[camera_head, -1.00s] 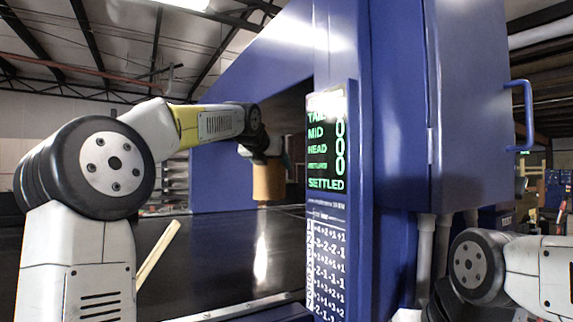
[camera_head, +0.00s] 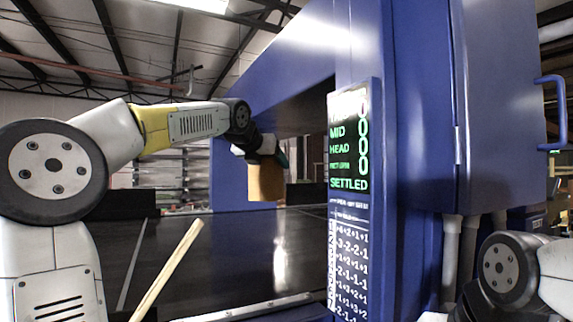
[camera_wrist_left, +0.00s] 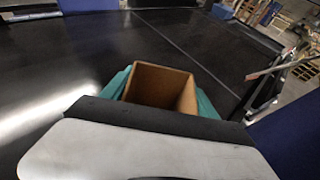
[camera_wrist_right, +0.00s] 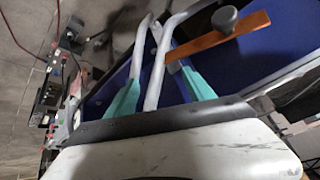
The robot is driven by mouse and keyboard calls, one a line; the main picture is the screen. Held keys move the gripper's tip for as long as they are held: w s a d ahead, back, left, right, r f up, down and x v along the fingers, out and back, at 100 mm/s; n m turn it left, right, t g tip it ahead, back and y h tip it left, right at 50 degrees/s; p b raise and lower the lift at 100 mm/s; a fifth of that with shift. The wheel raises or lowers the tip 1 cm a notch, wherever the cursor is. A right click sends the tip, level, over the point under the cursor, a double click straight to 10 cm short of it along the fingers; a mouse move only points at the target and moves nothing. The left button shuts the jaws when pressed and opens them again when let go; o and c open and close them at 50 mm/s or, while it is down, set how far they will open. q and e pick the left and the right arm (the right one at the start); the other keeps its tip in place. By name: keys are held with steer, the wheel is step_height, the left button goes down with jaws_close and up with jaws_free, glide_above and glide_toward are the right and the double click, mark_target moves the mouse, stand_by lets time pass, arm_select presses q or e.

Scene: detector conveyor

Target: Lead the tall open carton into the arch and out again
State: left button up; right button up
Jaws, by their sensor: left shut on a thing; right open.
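The tall open carton (camera_head: 265,182) is brown and hangs upright from my left gripper (camera_head: 268,156), in front of the arch opening in the head view. In the left wrist view the carton (camera_wrist_left: 160,84) shows its open top and empty inside, with the teal fingers of my left gripper (camera_wrist_left: 160,92) on its two sides. The blue arch (camera_head: 226,165) spans the black belt (camera_head: 215,237). My right gripper (camera_wrist_right: 160,90) is open, its teal fingers apart, with grey bars between and beyond them. In the head view its fingers are hidden.
A screen (camera_head: 349,145) on the arch's near post reads MID, HEAD and SETTLED with zeros. A number chart (camera_head: 348,262) is below it. A pale wooden stick (camera_head: 168,268) stands slanted at the belt's near side. A blue cabinet (camera_head: 405,110) blocks the right.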

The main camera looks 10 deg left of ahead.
arm_select(q)
steer(key=s+a, duration=0.9)
steer(key=a, duration=0.5)
steer(key=shift+s+a, duration=0.2)
steer(key=shift+s, duration=0.1)
